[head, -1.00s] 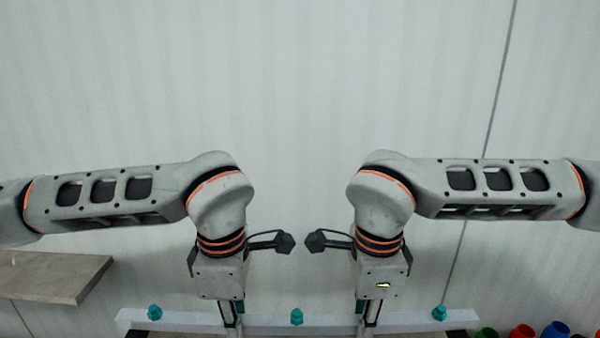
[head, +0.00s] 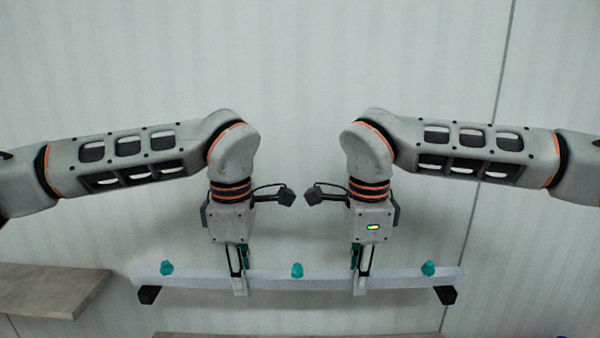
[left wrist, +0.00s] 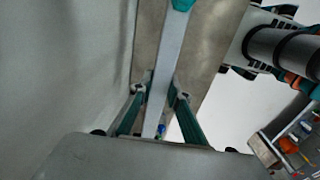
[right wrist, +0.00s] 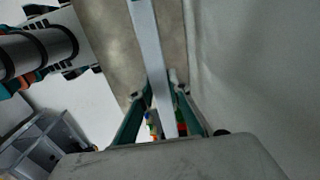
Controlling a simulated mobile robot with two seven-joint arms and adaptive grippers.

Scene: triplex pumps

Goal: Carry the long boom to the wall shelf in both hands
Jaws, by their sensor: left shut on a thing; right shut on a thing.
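The long boom (head: 300,278) is a pale straight bar with three teal knobs along it and a black block at each end. It hangs roughly level across the lower head view, in front of the wall. My left gripper (head: 239,284) is shut on it left of the middle knob. My right gripper (head: 361,284) is shut on it right of the middle knob. The bar also runs between the fingers in the left wrist view (left wrist: 168,70) and right wrist view (right wrist: 148,45). A brown shelf-like board (head: 290,335) shows at the bottom edge, below the boom.
Another brown board (head: 50,290) juts from the wall at lower left, apart from the boom's left end. The pale panelled wall (head: 300,90) fills the background. A brown surface lies beyond the bar in the left wrist view (left wrist: 205,50) and right wrist view (right wrist: 105,35).

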